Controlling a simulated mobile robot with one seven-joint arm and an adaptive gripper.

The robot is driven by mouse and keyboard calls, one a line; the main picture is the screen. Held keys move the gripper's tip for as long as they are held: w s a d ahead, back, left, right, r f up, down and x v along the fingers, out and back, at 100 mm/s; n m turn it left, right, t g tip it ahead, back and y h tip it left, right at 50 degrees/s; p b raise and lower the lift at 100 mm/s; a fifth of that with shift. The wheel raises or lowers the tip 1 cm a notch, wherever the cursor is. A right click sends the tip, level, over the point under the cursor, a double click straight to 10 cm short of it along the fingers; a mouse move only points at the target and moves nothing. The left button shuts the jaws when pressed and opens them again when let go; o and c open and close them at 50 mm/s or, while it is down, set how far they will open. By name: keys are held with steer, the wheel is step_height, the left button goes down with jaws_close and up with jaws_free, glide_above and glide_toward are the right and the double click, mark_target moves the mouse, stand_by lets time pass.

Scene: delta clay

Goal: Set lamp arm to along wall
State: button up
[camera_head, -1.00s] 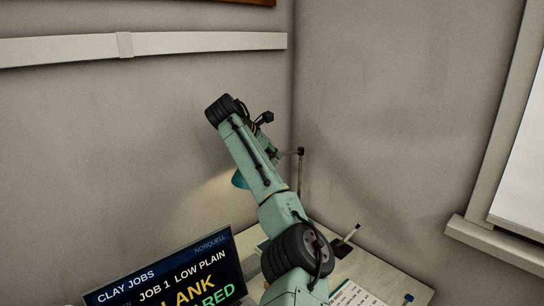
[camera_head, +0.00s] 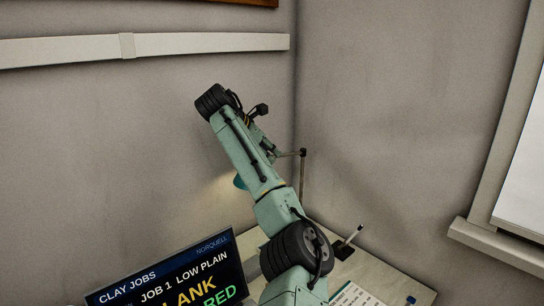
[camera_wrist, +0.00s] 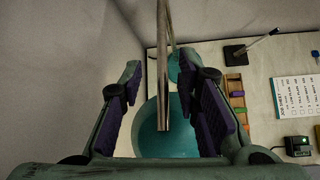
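The desk lamp has a teal shade (camera_wrist: 150,140) and a thin metal arm (camera_wrist: 163,70). In the wrist view the lamp arm runs down between the fingers of my gripper (camera_wrist: 160,72), over the shade. The fingers stand apart, with visible gaps to the rod on both sides. In the head view the lamp post (camera_head: 303,178) stands near the wall corner. The lamp arm (camera_head: 287,154) reaches left from its top and goes behind my arm. Only a bit of the shade (camera_head: 239,182) shows there, with lit wall beside it. My gripper is mostly hidden in that view.
A monitor (camera_head: 170,280) stands at the lower left. The desk (camera_wrist: 262,65) holds a pen stand (camera_wrist: 235,54), coloured blocks in a wooden tray (camera_wrist: 236,100), a job sheet (camera_wrist: 296,95) and a small dark device with a green light (camera_wrist: 298,146). Walls close in behind the lamp.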

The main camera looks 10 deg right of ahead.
steer(key=v, duration=0.7)
steer(key=shift+s+r, duration=0.1)
steer(key=shift+r, duration=0.1)
steer(key=shift+s+a+r, duration=0.15)
steer(key=shift+a, duration=0.1)
